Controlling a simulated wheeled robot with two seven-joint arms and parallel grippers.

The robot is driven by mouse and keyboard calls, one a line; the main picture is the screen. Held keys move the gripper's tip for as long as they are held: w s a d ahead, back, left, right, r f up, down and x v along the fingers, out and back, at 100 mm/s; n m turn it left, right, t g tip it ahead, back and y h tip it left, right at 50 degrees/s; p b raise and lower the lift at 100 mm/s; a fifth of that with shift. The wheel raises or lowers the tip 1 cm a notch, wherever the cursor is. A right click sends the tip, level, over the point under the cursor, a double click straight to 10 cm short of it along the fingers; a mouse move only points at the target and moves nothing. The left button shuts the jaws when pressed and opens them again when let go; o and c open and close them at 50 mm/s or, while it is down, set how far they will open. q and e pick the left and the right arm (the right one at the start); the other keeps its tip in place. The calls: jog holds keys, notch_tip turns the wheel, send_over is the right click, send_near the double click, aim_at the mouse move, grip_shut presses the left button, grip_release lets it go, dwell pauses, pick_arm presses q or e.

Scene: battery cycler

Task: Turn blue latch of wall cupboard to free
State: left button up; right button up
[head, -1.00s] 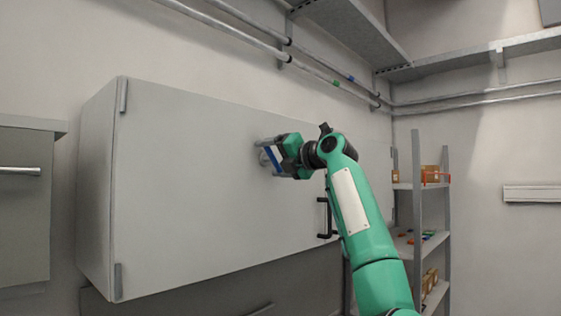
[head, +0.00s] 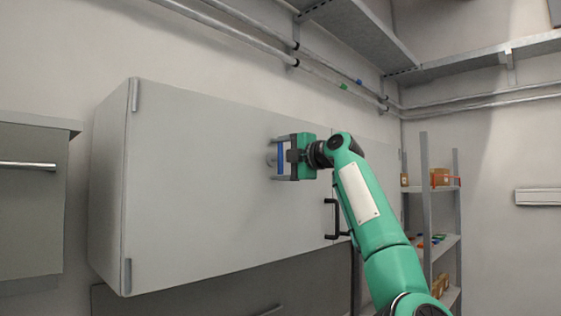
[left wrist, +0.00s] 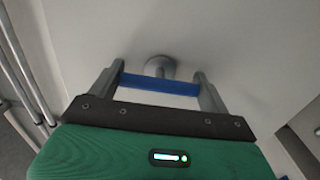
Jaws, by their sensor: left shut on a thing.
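The wall cupboard (head: 190,200) is a long grey box with a flat front. Its blue latch (head: 281,158) stands on the front and looks upright in the head view. In the left wrist view the blue latch (left wrist: 160,84) spans from one finger to the other, in front of a round grey boss (left wrist: 160,66). My left gripper (head: 280,158) is shut on the latch, its fingers at the two ends of the blue bar, pointing at the cupboard front. The right gripper is in neither view.
A black handle (head: 331,218) sits on the cupboard front below and right of the latch. A shelf rack (head: 424,200) with boxes stands at the right. Pipes (head: 250,40) run along the wall above. Another grey cabinet (head: 30,200) is at the far left.

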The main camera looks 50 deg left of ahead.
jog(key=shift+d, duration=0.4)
pick_arm(q)
jog(key=o, duration=1.3)
jog(key=shift+w, duration=0.1)
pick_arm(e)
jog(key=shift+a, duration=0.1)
pick_arm(q)
jog(key=w+d+b, duration=0.1)
jog(key=d+b, duration=0.4)
jog(key=d, duration=0.9)
jog(key=shift+w, duration=0.25)
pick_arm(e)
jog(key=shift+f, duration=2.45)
pick_arm(q)
jog(key=shift+a, duration=0.1)
